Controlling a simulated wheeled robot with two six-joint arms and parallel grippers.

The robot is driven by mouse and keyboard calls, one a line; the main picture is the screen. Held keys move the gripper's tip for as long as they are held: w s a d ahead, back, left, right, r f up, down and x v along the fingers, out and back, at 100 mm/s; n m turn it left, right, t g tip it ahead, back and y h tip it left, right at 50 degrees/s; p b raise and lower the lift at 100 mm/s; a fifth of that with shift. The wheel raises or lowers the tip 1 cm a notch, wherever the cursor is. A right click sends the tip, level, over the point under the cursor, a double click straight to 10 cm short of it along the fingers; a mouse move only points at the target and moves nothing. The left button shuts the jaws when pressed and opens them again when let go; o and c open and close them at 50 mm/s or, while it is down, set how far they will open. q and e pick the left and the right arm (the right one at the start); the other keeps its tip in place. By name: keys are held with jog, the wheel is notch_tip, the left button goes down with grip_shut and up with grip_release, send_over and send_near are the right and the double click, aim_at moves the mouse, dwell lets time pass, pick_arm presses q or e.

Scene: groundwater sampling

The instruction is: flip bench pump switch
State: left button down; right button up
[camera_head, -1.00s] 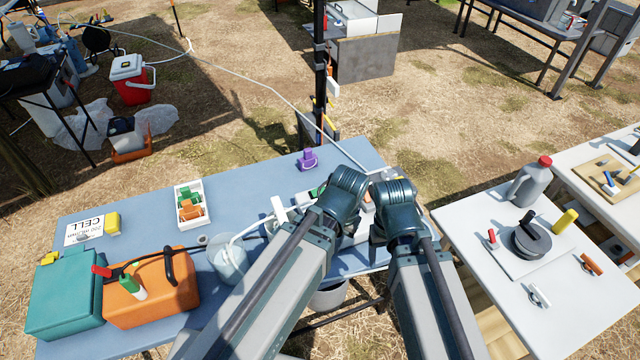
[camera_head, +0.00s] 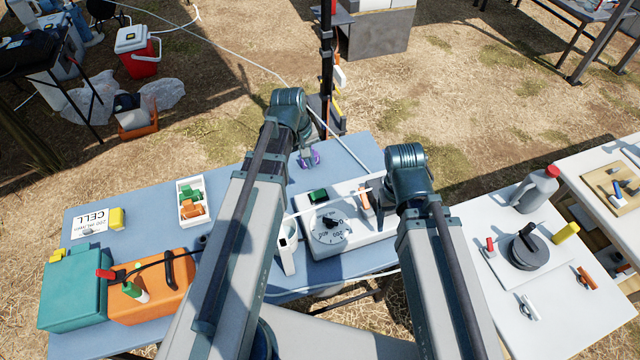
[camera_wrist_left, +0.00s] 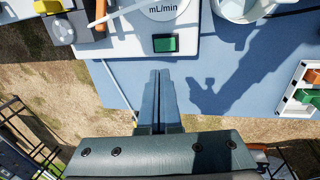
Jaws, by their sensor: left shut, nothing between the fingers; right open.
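The bench pump (camera_head: 350,235) is a white box on the blue bench, with a round mL/min dial (camera_head: 330,226) and a green rocker switch (camera_head: 318,196). In the left wrist view the green switch (camera_wrist_left: 165,44) sits at the pump's edge, in plain sight. My left gripper (camera_wrist_left: 160,72) is shut and empty, its fingertips apart from the switch in the picture, over the blue bench top. In the head view its wrist hides much of it. My right gripper (camera_head: 376,195) is open over the right part of the pump, beside an orange handle (camera_head: 362,200), partly hidden by its wrist.
A white tray (camera_head: 181,212) with orange and green pieces, an orange case (camera_head: 150,300) and a teal case (camera_head: 75,290) lie left. A white table (camera_head: 480,250) stands right.

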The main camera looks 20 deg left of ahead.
aim_at(322, 194)
pick_arm(q)
jog(key=shift+f, duration=0.1)
jog(key=f+b, duration=0.4)
jog(key=w+d+f+b, duration=0.1)
jog(key=f+b, duration=0.4)
jog(key=d+f+b, duration=0.1)
jog(key=f+b, duration=0.3)
jog(key=shift+w+d+f+b, duration=0.1)
jog(key=shift+w+f+b, duration=0.2)
jog(key=shift+b, duration=0.1)
jog(key=shift+w+d+f+g+y+b, duration=0.1)
jog(key=shift+d+f+g+y+b, duration=0.2)
jog(key=shift+f+y, duration=0.1)
jog(key=shift+d, duration=0.15)
jog(key=shift+s, duration=0.3)
